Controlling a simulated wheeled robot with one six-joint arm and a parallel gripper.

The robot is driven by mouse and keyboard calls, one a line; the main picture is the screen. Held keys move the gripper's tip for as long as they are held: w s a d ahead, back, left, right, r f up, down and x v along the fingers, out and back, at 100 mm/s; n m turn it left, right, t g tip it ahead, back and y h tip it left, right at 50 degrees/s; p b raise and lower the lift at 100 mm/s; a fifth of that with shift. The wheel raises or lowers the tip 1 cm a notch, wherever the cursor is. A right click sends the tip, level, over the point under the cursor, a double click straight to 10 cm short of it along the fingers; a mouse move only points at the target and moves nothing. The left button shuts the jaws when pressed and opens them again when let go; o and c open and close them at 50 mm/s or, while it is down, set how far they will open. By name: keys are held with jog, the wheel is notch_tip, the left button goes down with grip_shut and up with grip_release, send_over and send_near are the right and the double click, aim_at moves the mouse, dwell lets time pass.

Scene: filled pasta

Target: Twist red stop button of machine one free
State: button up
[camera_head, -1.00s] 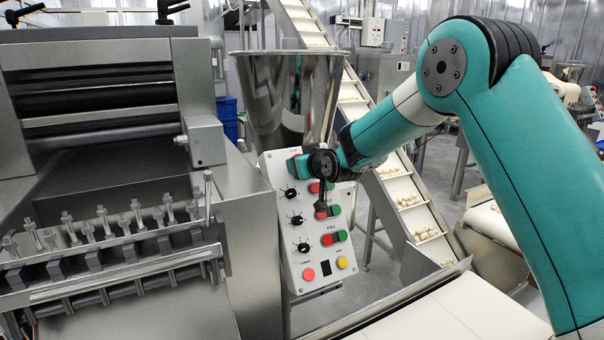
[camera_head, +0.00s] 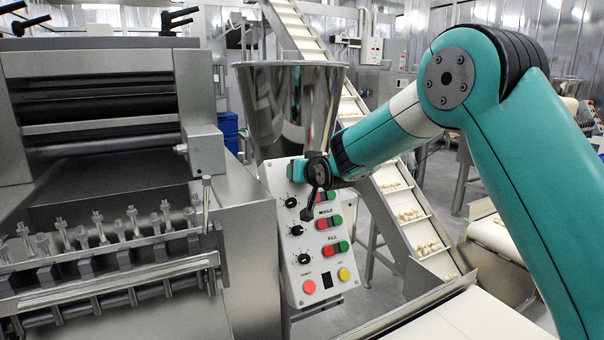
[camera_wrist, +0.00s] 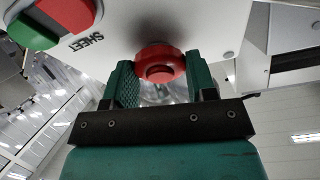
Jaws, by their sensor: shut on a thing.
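In the wrist view the red stop button (camera_wrist: 160,64) sits on the pale panel face, between the two green ridged fingers of my gripper (camera_wrist: 161,78). My gripper is shut on the button, one finger on each side. In the head view my gripper (camera_head: 297,170) is at the top of the white control panel (camera_head: 297,262) of the machine. The button itself is hidden there behind my gripper and wrist.
A red and green switch pair (camera_wrist: 55,18) marked SHEET is close by in the wrist view. Lower on the panel are black knobs (camera_head: 296,230), more switch pairs, a flat red button (camera_head: 309,287) and a yellow button (camera_head: 344,274). A steel hopper (camera_head: 285,105) stands behind.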

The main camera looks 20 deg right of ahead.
jog(key=o, duration=0.9)
jog(key=shift+o, duration=0.2)
jog(key=b+v, duration=0.4)
jog(key=v, duration=1.3)
jog(key=shift+s+b, duration=0.2)
jog(key=shift+b, duration=0.15)
jog(key=s+a+f+n+g, duration=0.2)
jog(key=s+f+g, duration=0.2)
jog(key=s, duration=0.6)
jog(key=s+a+f+n+g+y, duration=0.1)
jog(key=s+a+f+n+g, duration=0.1)
jog(key=s, duration=0.9)
jog(key=s+a+f+n+g+y, duration=0.1)
jog(key=s+a+f+n+g, duration=0.1)
jog(key=s+f+g, duration=0.4)
jog(key=s+n+g, duration=0.1)
jog(key=s+g, duration=0.1)
jog(key=s, duration=0.2)
jog(key=shift+s+a+n, duration=0.3)
jog(key=shift+a, duration=0.1)
